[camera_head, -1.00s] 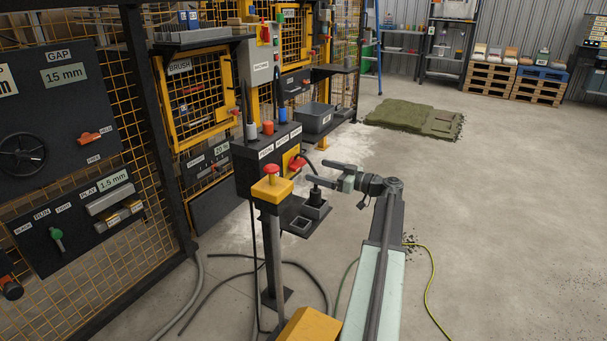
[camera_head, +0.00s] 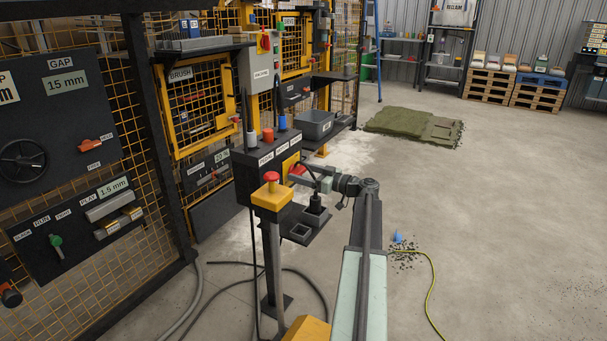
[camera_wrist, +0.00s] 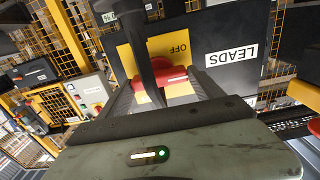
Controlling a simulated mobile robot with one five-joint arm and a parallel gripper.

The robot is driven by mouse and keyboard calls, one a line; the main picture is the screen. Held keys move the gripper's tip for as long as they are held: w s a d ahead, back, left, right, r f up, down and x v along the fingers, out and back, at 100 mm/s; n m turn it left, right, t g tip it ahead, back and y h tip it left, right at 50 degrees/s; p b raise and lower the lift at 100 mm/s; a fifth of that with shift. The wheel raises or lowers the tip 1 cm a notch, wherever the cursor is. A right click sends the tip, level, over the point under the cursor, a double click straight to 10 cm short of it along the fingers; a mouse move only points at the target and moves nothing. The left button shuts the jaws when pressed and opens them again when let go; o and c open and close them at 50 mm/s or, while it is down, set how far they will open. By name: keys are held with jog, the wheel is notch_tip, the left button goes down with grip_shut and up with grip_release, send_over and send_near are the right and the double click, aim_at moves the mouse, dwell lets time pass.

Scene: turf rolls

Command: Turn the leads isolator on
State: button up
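The leads isolator is a red handle (camera_wrist: 172,76) on a yellow plate (camera_wrist: 125,60) marked OFF, beside the LEADS label (camera_wrist: 232,50) in the wrist view. In the head view the red handle (camera_head: 298,170) shows on the right face of the dark control box (camera_head: 252,178). My gripper (camera_wrist: 165,92) is right in front of the handle, with a finger on either side of it and the fingers apart. A dark upright bar (camera_wrist: 142,40) crosses in front of the plate and hides part of the handle. In the head view my gripper (camera_head: 312,180) is by the handle, partly hidden.
A red stop button on a yellow box (camera_head: 271,195) stands close in front of the control box. A small dark shelf (camera_head: 300,232) with a black post sits below my gripper. A grey bin (camera_head: 315,125) is behind. The floor to the right is mostly clear, with a yellow-green cable (camera_head: 430,290).

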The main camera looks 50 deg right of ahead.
jog(key=c, duration=0.8)
jog(key=m, duration=0.4)
jog(key=shift+d, duration=0.1)
jog(key=m, duration=0.9)
jog(key=shift+d+f+m, duration=0.1)
jog(key=shift+f+m, duration=0.05)
jog(key=shift+m, duration=0.15)
jog(key=shift+f+m, duration=0.1)
jog(key=shift+m, duration=2)
